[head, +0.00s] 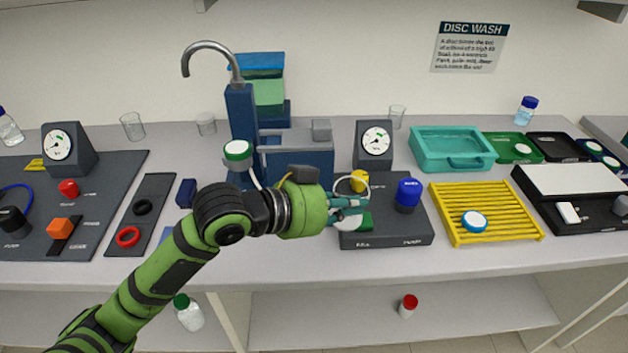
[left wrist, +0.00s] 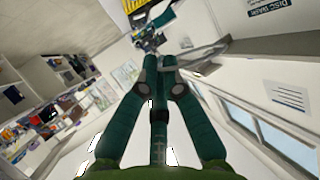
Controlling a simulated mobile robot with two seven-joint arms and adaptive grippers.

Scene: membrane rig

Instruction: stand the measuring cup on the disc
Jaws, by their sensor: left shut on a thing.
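My left gripper (head: 350,203) is shut above the dark box (head: 385,240), with a green-and-white item (head: 364,222) right at its fingers. The fingers hide part of the item, so its full shape is unclear. In the left wrist view the fingers (left wrist: 164,62) converge, and what lies between the tips is too small to make out. Clear glass cups stand along the back: one at the left (head: 132,125), one nearer the tap (head: 206,124), one right of the gauge (head: 396,116). A green-and-white disc (head: 238,151) lies on the blue stand. A blue-and-white disc (head: 474,222) lies on the yellow rack. My right gripper is not in view.
A yellow knob (head: 359,181) and a blue knob (head: 408,194) rise from the dark box near my gripper. The yellow rack (head: 520,228) and teal tray (head: 440,135) are to the right. The blue tap unit (head: 300,160) stands behind my forearm. The front counter strip is clear.

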